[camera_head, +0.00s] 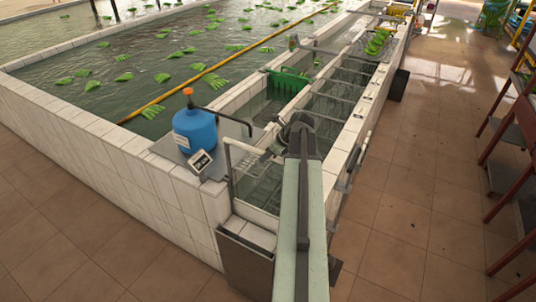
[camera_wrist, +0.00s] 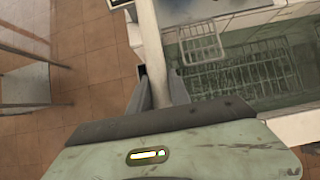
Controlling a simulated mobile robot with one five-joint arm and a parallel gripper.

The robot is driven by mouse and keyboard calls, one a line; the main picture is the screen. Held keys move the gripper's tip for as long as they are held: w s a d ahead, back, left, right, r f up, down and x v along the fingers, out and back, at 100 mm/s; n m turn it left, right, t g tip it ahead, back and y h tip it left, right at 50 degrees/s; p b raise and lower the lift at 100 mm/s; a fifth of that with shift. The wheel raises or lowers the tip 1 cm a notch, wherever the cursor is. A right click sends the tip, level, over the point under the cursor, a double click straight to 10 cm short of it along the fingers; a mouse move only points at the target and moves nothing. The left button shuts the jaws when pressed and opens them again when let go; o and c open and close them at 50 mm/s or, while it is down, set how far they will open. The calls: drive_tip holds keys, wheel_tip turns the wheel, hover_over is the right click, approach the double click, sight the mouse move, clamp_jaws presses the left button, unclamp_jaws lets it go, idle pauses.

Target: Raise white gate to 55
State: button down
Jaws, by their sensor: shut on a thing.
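My gripper (camera_wrist: 163,88) is shut on a pale upright bar (camera_wrist: 158,45), which runs up between its two fingers in the wrist view. I cannot tell from these frames whether this bar belongs to the white gate. In the head view my gripper (camera_head: 299,122) is over the near end of the narrow water channel, and my arm hides what it holds. A white tube frame (camera_head: 243,147) stands at the channel's near end, left of my arm. A white slatted rack (camera_wrist: 202,43) shows over the water in the wrist view. No scale reading is legible.
A blue container (camera_head: 195,131) with an orange top and a small sign (camera_head: 201,162) stand on the left ledge. A green crate (camera_head: 287,83) sits in the channel farther off. A rail (camera_head: 352,160) runs along the right wall.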

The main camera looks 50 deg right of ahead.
drive_tip(key=shift+d+r+p, duration=0.1)
drive_tip(key=shift+r+p, duration=2.2)
drive_tip(key=shift+r, duration=0.1)
drive_tip(key=shift+f, duration=0.1)
unclamp_jaws()
idle(0.7)
